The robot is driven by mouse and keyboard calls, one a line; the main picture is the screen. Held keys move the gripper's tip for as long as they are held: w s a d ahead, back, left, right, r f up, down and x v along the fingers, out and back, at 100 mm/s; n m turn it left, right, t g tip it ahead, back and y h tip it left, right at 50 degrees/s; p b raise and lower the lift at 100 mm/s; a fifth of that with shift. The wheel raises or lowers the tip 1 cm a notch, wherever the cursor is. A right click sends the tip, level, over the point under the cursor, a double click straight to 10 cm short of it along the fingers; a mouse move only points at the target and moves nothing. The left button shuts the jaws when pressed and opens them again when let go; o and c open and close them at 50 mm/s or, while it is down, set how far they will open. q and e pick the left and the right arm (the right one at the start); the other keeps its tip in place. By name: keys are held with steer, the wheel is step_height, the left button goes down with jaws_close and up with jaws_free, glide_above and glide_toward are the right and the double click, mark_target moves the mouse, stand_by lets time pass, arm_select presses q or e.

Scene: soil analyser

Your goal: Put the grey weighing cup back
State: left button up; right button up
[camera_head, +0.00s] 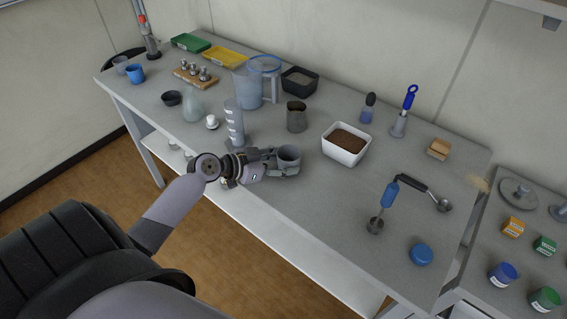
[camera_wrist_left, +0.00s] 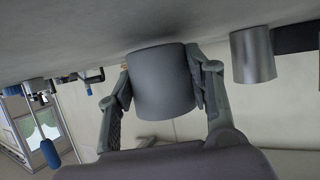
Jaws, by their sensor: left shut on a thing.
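The grey weighing cup (camera_head: 289,156) is at the front edge of the long grey table in the head view. My left gripper (camera_head: 285,164) is shut on it, with a finger on either side. In the left wrist view the cup (camera_wrist_left: 162,82) sits between the two fingers of the left gripper (camera_wrist_left: 165,85). That view is turned over, with the tabletop at the top. The cup is close to the table surface; I cannot tell whether it touches it. My right gripper is not in view.
A metal beaker (camera_head: 297,116) stands just behind the cup. A large measuring jug (camera_head: 250,88) stands farther back. The tabletop (camera_head: 310,190) front right of the cup is clear.

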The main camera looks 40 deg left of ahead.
arm_select(q)
steer(key=shift+f, duration=0.45)
steer(key=o, duration=1)
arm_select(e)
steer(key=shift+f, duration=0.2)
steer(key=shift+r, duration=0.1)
